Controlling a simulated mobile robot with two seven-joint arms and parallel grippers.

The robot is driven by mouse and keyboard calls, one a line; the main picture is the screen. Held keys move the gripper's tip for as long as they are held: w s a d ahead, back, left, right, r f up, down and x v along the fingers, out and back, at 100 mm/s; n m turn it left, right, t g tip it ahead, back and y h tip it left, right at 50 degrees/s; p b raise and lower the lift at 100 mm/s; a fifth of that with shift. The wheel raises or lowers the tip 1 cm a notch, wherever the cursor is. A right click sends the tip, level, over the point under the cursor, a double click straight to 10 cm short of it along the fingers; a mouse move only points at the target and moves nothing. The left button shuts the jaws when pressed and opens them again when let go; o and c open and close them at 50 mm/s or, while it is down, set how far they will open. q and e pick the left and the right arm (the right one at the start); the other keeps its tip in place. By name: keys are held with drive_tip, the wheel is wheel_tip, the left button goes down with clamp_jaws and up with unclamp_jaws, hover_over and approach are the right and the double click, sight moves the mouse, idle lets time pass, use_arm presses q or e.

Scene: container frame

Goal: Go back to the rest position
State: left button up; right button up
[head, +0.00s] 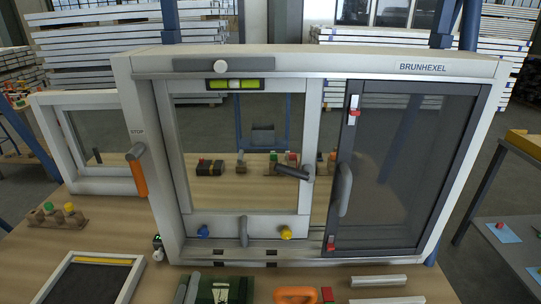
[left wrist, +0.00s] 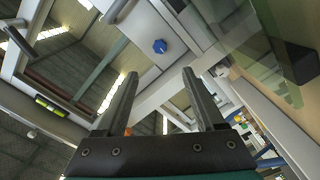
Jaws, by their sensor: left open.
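My left gripper (left wrist: 158,75) shows in the left wrist view, its two dark fingers spread apart with nothing between them. The fingers point up toward the white frame (left wrist: 150,100), and a blue knob (left wrist: 160,46) shows beyond the gap between the tips. I cannot tell from this view whether the fingers touch the frame. In the head view I cannot make out the left gripper clearly among the items at the bottom edge. My right gripper is not in view.
The large white frame (head: 300,60) stands upright on the wooden table (head: 90,235), with a dark door (head: 400,165) on its right. An orange-handled lever (head: 138,175) is on its left side. A dark tray (head: 88,282), a green item (head: 225,290) and an orange handle (head: 296,295) lie in front.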

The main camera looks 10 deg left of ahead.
use_arm(q)
drive_tip(key=d+m+g+h, duration=0.1)
drive_tip(key=d+m, duration=0.1)
drive_tip(key=d+m+g+h, duration=0.1)
drive_tip(key=d, duration=0.2)
drive_tip(key=d+f+m+g+h, duration=0.1)
drive_tip(key=d+m+h, duration=0.1)
drive_tip(key=shift+w+d+f+m, duration=0.1)
drive_tip(key=shift+w+d+m, duration=0.1)
drive_tip(key=shift+w+m, duration=0.1)
drive_tip(key=s+d+m+g, duration=0.1)
drive_tip(key=s+d+m+g+h, duration=0.2)
drive_tip(key=d, duration=0.1)
drive_tip(key=shift+f+m+g, duration=0.3)
drive_tip(key=shift+f+m, duration=0.05)
drive_tip(key=shift+m, duration=0.05)
drive_tip(key=s+r+m+g+y, duration=0.25)
drive_tip(key=s+m+g, duration=0.4)
drive_tip(key=s, duration=0.75)
wheel_tip(320, 180, down, 25)
drive_tip(key=s+g+b, duration=0.2)
drive_tip(key=s+a+f+g, duration=0.1)
drive_tip(key=s+a+f, duration=0.1)
drive_tip(key=s+f, duration=1.1)
drive_tip(key=shift+s+f+b, duration=0.35)
drive_tip(key=shift+s+f, duration=0.05)
drive_tip(key=shift+s, duration=0.6)
